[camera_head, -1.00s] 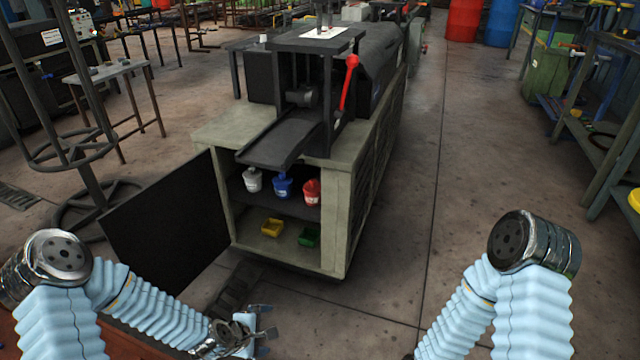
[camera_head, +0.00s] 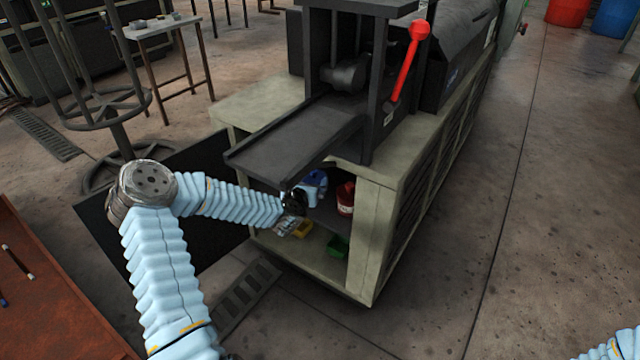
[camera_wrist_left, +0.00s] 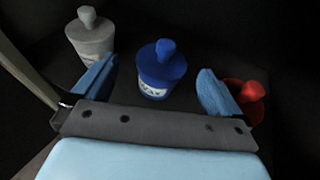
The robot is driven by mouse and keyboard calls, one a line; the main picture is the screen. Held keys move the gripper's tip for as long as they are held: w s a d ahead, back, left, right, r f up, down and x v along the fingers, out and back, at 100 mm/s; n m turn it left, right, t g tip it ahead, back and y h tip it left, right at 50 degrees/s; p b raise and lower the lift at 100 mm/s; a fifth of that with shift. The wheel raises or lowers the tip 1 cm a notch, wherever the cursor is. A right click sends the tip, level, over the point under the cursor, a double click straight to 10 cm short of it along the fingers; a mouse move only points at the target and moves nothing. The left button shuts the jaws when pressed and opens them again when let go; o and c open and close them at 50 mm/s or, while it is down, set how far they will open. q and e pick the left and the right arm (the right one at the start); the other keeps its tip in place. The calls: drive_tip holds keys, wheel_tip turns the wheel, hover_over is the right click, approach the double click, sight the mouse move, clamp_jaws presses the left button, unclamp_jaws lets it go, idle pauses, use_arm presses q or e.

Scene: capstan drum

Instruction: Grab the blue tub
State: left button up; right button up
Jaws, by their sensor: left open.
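The blue tub (camera_wrist_left: 162,72), with a knobbed lid and a white label, stands upright in the left wrist view. It stands between and a little beyond the two blue fingers of my left gripper (camera_wrist_left: 157,88). That gripper is open, and no grip on the tub shows. In the head view my left gripper (camera_head: 308,192) reaches into the open cabinet at the upper shelf, where it partly hides the blue tub. My right gripper is out of view; only a bit of my right arm shows at the lower right.
A white tub (camera_wrist_left: 90,38) stands left of the blue one, and a red tub (camera_wrist_left: 248,100) stands right, close to the right finger. A yellow bin (camera_head: 303,229) and a green bin (camera_head: 338,246) sit on the lower shelf. A dark chute (camera_head: 295,132) overhangs the opening.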

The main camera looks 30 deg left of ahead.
sight(313, 176)
use_arm(q)
drive_tip(key=x, duration=0.9)
drive_tip(key=shift+w+d+f, duration=0.1)
drive_tip(key=shift+d+f, duration=0.2)
drive_tip(key=shift+f, duration=0.05)
drive_tip(key=c, duration=1.1)
drive_tip(key=shift+r, duration=0.1)
drive_tip(key=shift+c, duration=0.2)
